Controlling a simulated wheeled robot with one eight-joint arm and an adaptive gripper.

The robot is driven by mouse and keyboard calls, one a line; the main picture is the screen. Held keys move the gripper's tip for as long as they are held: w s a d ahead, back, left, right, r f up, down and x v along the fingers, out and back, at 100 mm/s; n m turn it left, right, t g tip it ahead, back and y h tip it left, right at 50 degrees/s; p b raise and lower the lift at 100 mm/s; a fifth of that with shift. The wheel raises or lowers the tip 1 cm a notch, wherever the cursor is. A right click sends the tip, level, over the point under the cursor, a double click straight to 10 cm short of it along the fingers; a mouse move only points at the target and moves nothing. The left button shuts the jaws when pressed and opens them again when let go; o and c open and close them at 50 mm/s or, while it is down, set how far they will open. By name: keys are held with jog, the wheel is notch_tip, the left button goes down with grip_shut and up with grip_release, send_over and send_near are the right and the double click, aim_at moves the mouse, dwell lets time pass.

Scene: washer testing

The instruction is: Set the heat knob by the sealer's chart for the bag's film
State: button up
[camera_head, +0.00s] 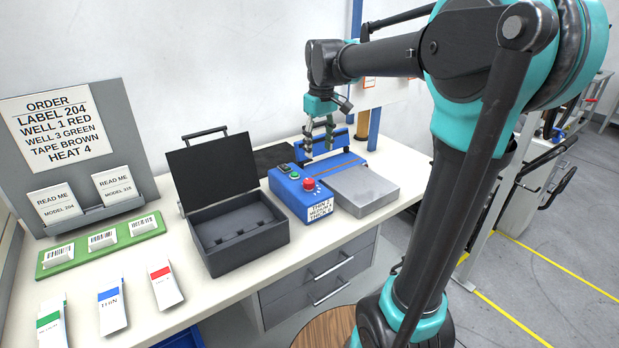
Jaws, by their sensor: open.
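The blue sealer (322,178) stands on the bench, right of the black case. On its top are a black control (286,167), a small green one (294,175) and a red round one (309,184). I cannot tell a knob's setting. The white chart (320,209) on its front has lines starting with THIN and, lower, THICK; its numbers are too small to read surely. A white packet with a blue band (112,304) reads THIN. My gripper (320,149) is open and empty, pointing down above the back of the sealer, apart from the controls.
The order board (50,132) reads HEAT 4. An open black case (238,232) stands left of the sealer; a grey metal block (363,190) adjoins its right. A green tray (103,246) and green-banded (51,328) and red-banded (165,285) packets are at the left.

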jog(key=n, duration=0.1)
send_near(309, 181)
jog(key=shift+g, duration=0.4)
jog(key=f, duration=0.5)
jog(key=w+f, duration=0.1)
jog(key=f, duration=0.2)
jog(key=shift+a+f, duration=0.1)
jog(key=shift+f, duration=0.15)
jog(key=shift+c, duration=0.3)
jog(key=c, duration=1.1)
